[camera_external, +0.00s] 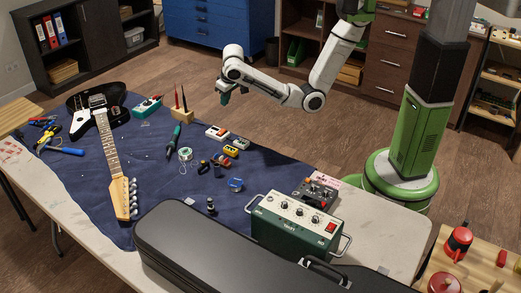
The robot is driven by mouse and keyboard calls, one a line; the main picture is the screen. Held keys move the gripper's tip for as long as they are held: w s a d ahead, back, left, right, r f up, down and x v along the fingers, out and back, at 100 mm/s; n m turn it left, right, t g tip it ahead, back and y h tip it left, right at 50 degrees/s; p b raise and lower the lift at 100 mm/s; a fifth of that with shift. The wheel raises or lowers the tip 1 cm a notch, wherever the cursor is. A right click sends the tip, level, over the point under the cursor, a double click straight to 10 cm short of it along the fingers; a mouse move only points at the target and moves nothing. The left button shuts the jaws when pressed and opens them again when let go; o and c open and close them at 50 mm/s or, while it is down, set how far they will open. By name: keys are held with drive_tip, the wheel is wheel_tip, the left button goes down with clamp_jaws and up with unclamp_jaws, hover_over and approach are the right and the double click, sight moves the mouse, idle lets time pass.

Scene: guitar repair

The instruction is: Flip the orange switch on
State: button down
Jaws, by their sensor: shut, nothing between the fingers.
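My gripper (224,99) hangs pointing down at the end of the white arm, over the far edge of the table area. It is shut and empty, apart from everything on the table. A small dark control box (317,191) with orange and red parts on top sits at the right of the table, well to the right of my gripper. The orange switch is too small to pick out there. Switch positions cannot be read.
A black guitar case (235,255) lies along the near edge. An electric guitar (106,143) lies at left on the blue mat (165,205). Small pedals (217,132), a solder spool (185,154) and tools lie mid-table. A red mug (458,241) stands at lower right.

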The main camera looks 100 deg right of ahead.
hover_over(220, 132)
drive_tip(key=s, duration=0.2)
drive_tip(key=f, duration=1.2)
drive_tip(key=shift+w+d, duration=0.15)
drive_tip(key=shift+w, duration=0.05)
drive_tip(key=shift+f+p, duration=0.3)
drive_tip(key=shift+f, duration=0.4)
drive_tip(key=shift+s+d, duration=0.1)
drive_tip(key=shift+s+d+f+t+y, duration=0.1)
drive_tip(key=shift+f+t+y, duration=0.2)
drive_tip(key=shift+f+y, duration=0.1)
drive_tip(key=shift+r, duration=0.1)
drive_tip(key=shift+w+a+r+p, duration=0.15)
drive_tip(key=shift+w+a+p, duration=0.15)
drive_tip(key=shift+w+a, duration=0.3)
drive_tip(key=r+p, duration=0.4)
drive_tip(key=p, duration=0.1)
drive_tip(key=shift+s+d+r, duration=0.25)
drive_tip(key=shift+r, duration=0.15)
drive_tip(key=s+d+b+v, duration=0.1)
drive_tip(key=v, duration=0.8)
drive_tip(key=shift+s, duration=0.25)
